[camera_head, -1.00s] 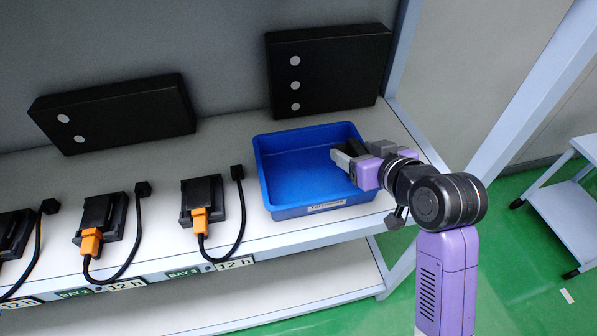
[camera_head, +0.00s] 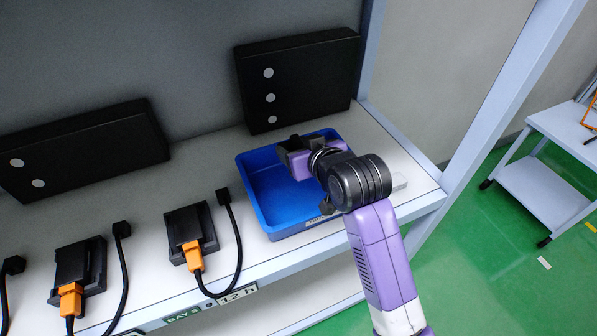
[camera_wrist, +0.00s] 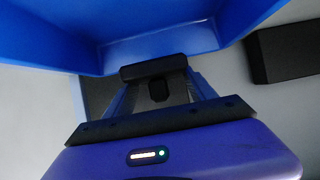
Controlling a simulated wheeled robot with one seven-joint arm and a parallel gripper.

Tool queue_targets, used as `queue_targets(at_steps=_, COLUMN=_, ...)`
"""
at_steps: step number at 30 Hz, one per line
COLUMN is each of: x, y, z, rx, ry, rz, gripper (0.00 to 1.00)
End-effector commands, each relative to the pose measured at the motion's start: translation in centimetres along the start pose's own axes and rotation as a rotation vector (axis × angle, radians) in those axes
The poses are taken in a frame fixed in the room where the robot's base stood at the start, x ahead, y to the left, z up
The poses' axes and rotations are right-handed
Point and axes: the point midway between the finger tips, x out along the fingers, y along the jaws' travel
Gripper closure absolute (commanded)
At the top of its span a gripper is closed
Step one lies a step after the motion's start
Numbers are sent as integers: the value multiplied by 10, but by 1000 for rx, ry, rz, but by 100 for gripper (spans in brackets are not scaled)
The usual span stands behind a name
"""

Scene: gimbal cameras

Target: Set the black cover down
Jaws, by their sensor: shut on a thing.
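My gripper (camera_head: 290,156) is over the right part of the blue bin (camera_head: 252,190) on the shelf, near its far side. In the wrist view its jaws (camera_wrist: 155,88) are shut on a small black piece, which I take to be the black cover (camera_wrist: 154,71). The cover is dark and hard to tell from the gripper in the head view. The bin's blue walls (camera_wrist: 50,40) fill the upper wrist view. My gripper and arm hide the bin's right part. I cannot tell whether the cover touches the bin.
Black units with orange plugs (camera_head: 190,232) and dark cables stand left of the bin. Two large black boxes (camera_head: 300,75) (camera_head: 85,150) stand behind. A white side table (camera_head: 545,190) stands at right.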

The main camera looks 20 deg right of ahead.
Motion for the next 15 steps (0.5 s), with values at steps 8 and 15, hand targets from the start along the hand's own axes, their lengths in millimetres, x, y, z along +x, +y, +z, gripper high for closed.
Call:
queue_targets(at_steps=8, x=19, y=0, z=34, rx=0, ry=1, rz=0, gripper=83)
queue_targets(at_steps=15, x=32, y=0, z=60, rx=0, ry=-3, rz=-1, gripper=83)
